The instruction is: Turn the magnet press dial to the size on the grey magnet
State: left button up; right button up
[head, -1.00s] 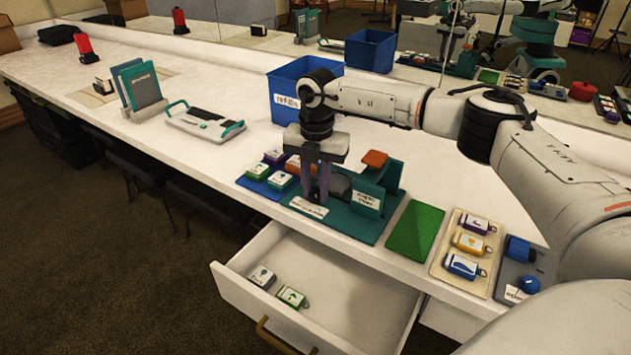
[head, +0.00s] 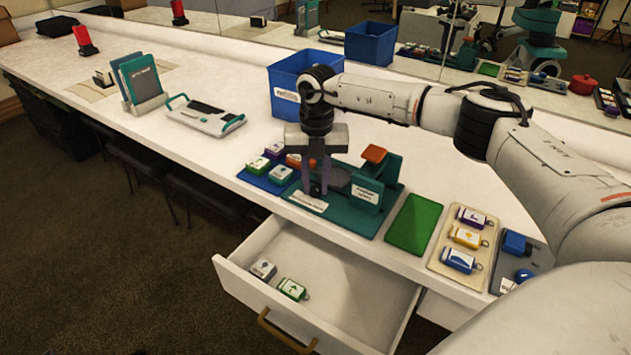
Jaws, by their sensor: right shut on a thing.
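The magnet press (head: 380,183) is a teal stand with an orange-topped lever, on the counter's front edge. My right gripper (head: 318,192) points straight down onto the front left of its base, behind a white label strip. It is shut on the press dial, which the fingers almost wholly hide, so I cannot read its setting. A grey magnet (head: 263,269) with a white face lies in the open drawer, beside a green one (head: 293,289). The mark on the grey magnet is too small to read for sure. My left gripper is not in view.
A blue tray (head: 248,180) with several magnets adjoins the press on the left. A green mat (head: 413,224), a beige tray (head: 442,253) with three tags and a grey tray lie to the right. A blue bin (head: 290,68) stands behind. The open drawer (head: 345,300) juts out below.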

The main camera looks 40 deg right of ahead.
aim_at(316, 188)
jog(key=o, duration=1.1)
jog(key=shift+c, duration=0.2)
notch_tip(316, 188, up, 10)
jog(key=shift+r, duration=0.2)
jog(key=shift+s+f, duration=0.1)
jog(key=shift+s, duration=0.05)
